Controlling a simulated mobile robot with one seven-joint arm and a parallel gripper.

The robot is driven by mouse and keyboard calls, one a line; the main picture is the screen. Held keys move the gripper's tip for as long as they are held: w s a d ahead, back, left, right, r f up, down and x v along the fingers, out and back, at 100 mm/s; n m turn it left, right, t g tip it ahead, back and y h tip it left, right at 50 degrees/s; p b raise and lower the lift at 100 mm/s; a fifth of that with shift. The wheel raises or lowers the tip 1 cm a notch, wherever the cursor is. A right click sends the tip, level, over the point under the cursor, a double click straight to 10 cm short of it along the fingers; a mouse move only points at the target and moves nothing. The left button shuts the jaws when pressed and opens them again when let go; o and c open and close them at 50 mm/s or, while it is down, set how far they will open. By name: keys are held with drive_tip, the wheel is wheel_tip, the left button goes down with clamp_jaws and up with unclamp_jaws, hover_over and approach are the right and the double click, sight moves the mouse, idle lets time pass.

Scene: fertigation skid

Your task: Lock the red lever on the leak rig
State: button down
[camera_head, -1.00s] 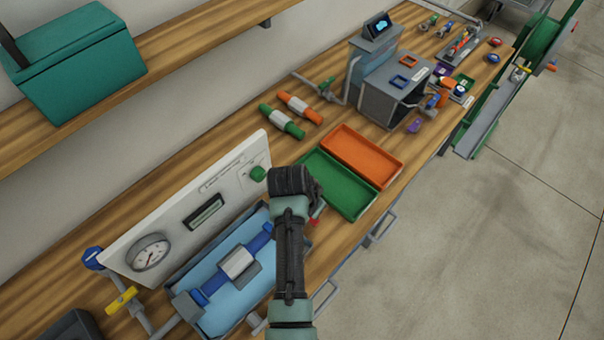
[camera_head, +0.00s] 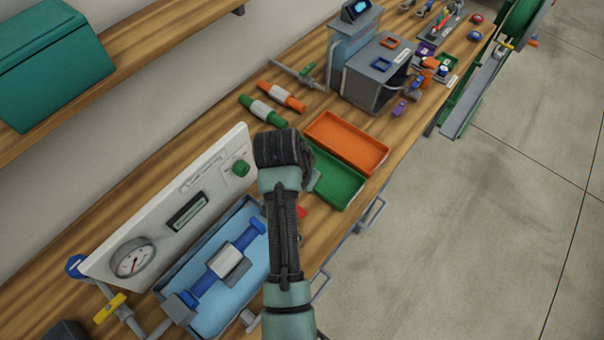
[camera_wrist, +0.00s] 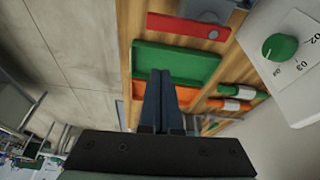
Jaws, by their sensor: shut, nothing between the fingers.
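The leak rig has a white panel (camera_head: 165,215) with a gauge and a green knob (camera_head: 241,168), and a light-blue tray (camera_head: 215,308) with a blue pipe and grey clamp (camera_head: 229,264). The red lever (camera_head: 302,212) is mostly hidden behind my arm in the head view. In the wrist view a red bar (camera_wrist: 188,27), seemingly this lever, lies beside a grey fitting (camera_wrist: 207,10). My gripper (camera_wrist: 158,74) is shut and empty, its fingers pointing over the green tray, apart from the red bar. Whether the lever is locked I cannot tell.
A green tray (camera_head: 338,188) and an orange tray (camera_head: 347,143) lie beyond the rig. Green (camera_head: 263,111) and orange (camera_head: 281,97) cylinders lie behind them. A yellow-handled valve (camera_head: 110,307) stands at lower left. Open floor (camera_head: 480,230) is at right.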

drive_tip(key=v, duration=0.4)
drive_tip(key=shift+s+a+r+b, duration=0.1)
drive_tip(key=shift+s+r+b, duration=0.05)
drive_tip(key=shift+r+b, duration=0.2)
drive_tip(key=shift+f, duration=0.15)
